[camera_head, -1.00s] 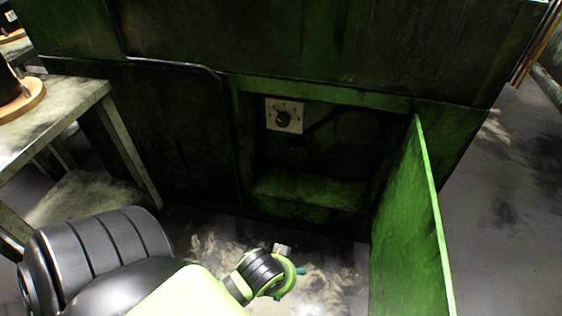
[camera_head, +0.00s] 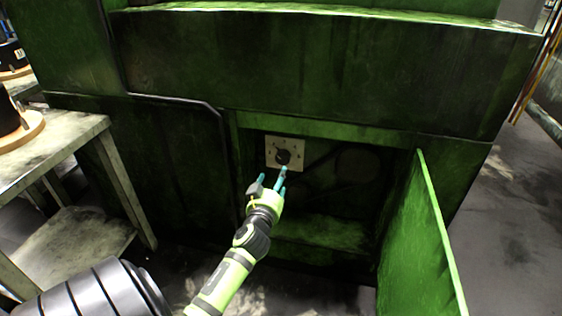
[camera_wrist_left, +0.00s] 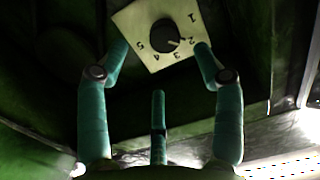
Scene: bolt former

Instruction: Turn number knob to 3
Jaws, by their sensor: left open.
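The dark round knob (camera_head: 283,157) sits on a pale square plate (camera_head: 272,143) inside the open recess of the green machine. In the left wrist view the knob (camera_wrist_left: 164,37) and plate (camera_wrist_left: 134,18) are near the top centre, with the numbers 1 to 5 around the knob. A small light mark on the knob's edge lies toward 2 and 3; I cannot tell exactly which. My left gripper (camera_head: 273,180) is open and empty, its teal fingers just below and in front of the knob. In the wrist view its outer fingertips are either side of the knob, apart from it.
The open green door (camera_head: 420,240) stands to the right of the recess. A dark bent pipe (camera_head: 190,102) runs along the machine front at left. A worn table (camera_head: 60,135) stands farther left. The recess has a green ledge (camera_head: 325,232) below the plate.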

